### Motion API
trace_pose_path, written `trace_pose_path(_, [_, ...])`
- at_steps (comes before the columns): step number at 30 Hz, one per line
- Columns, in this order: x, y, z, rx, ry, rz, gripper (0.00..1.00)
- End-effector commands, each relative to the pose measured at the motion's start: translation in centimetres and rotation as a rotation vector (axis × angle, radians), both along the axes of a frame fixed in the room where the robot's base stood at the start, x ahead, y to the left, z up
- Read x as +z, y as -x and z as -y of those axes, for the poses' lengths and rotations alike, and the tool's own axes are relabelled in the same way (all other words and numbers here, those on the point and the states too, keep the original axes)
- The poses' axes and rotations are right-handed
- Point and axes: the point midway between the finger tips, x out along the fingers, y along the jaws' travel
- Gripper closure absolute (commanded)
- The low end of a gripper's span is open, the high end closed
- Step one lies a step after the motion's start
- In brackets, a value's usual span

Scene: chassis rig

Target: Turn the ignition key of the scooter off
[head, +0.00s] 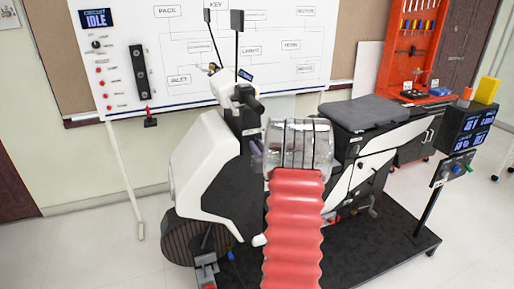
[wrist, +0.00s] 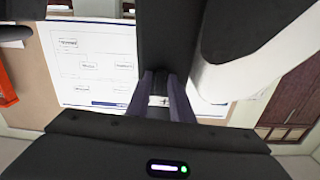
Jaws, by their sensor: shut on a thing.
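The white and black scooter (head: 205,165) stands upright on a black platform in the head view, its handlebar (head: 240,97) at the top of the dark steering column. My gripper (head: 257,150) is at that column, mostly hidden behind my own arm. In the wrist view, the two purple-grey fingers of my gripper (wrist: 162,78) reach to the dark column (wrist: 167,40) and are shut with a narrow gap. A small white label (wrist: 160,101) shows between them. The ignition key is hidden at the fingertips, so its angle cannot be told.
The black platform (head: 395,250) lies under the scooter. A post with display boxes (head: 470,130) stands right, before an orange tool rack (head: 410,45). The floor at left is clear.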

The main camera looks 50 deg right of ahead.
Motion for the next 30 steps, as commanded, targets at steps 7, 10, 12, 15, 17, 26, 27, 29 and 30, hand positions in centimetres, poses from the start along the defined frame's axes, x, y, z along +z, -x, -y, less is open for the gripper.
trace_pose_path(7, [0.10, -0.11, -0.05, 0.002, 0.058, -0.032, 1.00])
trace_pose_path(10, [0.11, -0.12, -0.07, 0.003, 0.065, -0.036, 1.00])
trace_pose_path(12, [0.12, -0.14, -0.07, 0.003, 0.066, -0.037, 1.00])
trace_pose_path(15, [0.13, -0.15, -0.09, 0.003, 0.065, -0.036, 1.00])
trace_pose_path(17, [0.14, -0.15, -0.10, 0.004, 0.065, -0.036, 1.00])
trace_pose_path(26, [0.10, -0.11, -0.08, 0.003, 0.064, -0.035, 0.70])
trace_pose_path(27, [0.10, -0.10, -0.06, 0.002, 0.063, -0.035, 0.70])
trace_pose_path(29, [0.08, -0.08, -0.06, 0.002, 0.062, -0.036, 0.70])
trace_pose_path(30, [0.07, -0.06, -0.06, 0.002, 0.062, -0.036, 0.70])
